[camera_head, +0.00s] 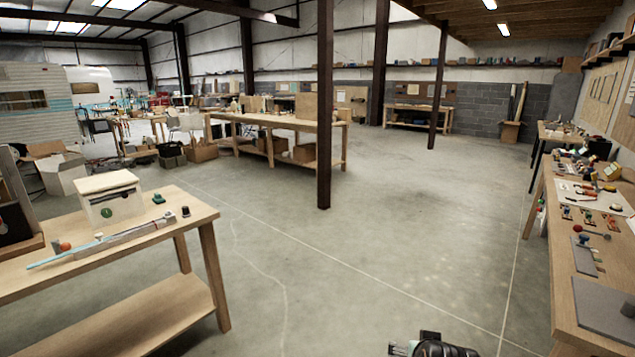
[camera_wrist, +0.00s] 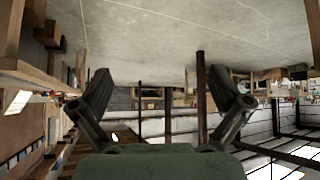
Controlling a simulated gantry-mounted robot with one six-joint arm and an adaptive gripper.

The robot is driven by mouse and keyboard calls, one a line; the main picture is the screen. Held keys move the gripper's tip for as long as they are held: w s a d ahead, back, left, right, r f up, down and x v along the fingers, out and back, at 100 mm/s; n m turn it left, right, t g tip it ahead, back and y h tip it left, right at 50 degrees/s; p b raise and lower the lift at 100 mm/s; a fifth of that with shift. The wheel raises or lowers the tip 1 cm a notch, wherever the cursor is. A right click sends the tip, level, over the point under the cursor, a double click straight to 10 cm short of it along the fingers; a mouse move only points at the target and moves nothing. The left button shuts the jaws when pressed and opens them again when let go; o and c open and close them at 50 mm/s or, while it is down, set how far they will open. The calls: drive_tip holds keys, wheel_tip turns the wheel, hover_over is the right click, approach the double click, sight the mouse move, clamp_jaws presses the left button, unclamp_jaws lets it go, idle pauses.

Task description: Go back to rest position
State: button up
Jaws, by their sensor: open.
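My gripper (camera_wrist: 158,95) shows in the wrist view with its two dark fingers spread wide apart. It is open, and nothing is between the fingers. The wrist view is upside down, with the concrete floor at the top and the ceiling at the bottom. In the head view, a dark part of my arm (camera_head: 432,346) shows at the bottom edge, right of centre. It is over the floor, left of the right-hand workbench in the picture.
A wooden table (camera_head: 205,212) at the left holds a white box (camera_head: 110,199) and small items. A long workbench (camera_head: 562,262) with tools runs along the right. A dark post (camera_head: 324,110) stands mid-room. The concrete floor (camera_head: 400,230) between the benches is clear.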

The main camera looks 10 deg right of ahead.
drive_tip(key=s+a+r+n+t+y+p, duration=0.1)
drive_tip(key=s+a, duration=0.1)
drive_tip(key=a, duration=0.6)
drive_tip(key=s+a+n+t, duration=0.1)
drive_tip(key=s+a, duration=0.2)
drive_tip(key=a, duration=0.4)
drive_tip(key=s+a+r+n+t+y+p, duration=0.1)
drive_tip(key=s+a+r, duration=0.2)
drive_tip(key=s+a, duration=0.35)
drive_tip(key=s+a+r+n+t+y+p, duration=0.1)
drive_tip(key=s+a+r+t, duration=0.15)
drive_tip(key=s+a, duration=0.4)
wheel_tip(320, 180, up, 38)
drive_tip(key=p, duration=3.8)
drive_tip(key=shift+r+g, duration=0.2)
drive_tip(key=shift+g, duration=0.15)
drive_tip(key=shift+w+f, duration=0.1)
